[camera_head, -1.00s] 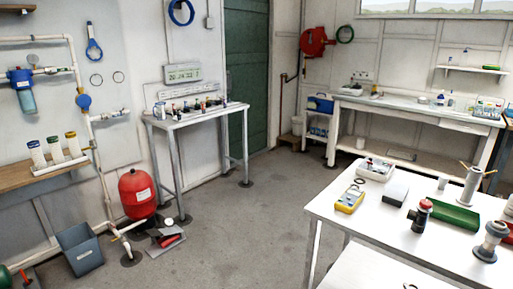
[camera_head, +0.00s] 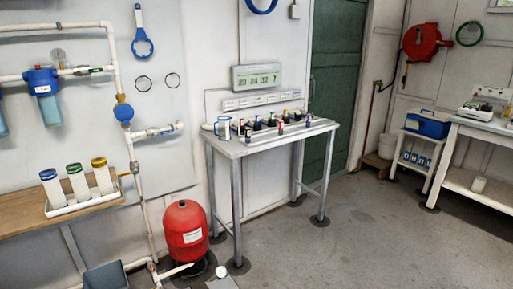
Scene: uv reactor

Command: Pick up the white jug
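A small white vessel with blue trim (camera_head: 223,128) stands upright at the left end of the small grey table (camera_head: 240,148) against the wall. It looks like a jug, but it is too small in the picture to be sure. Neither of my grippers shows in this view.
Several small dark bottles (camera_head: 270,121) stand along the same table. A red tank (camera_head: 186,230) stands on the floor left of the table, by white pipes. A grey bin (camera_head: 106,278) is at the lower left. The floor (camera_head: 350,240) right of the table is clear.

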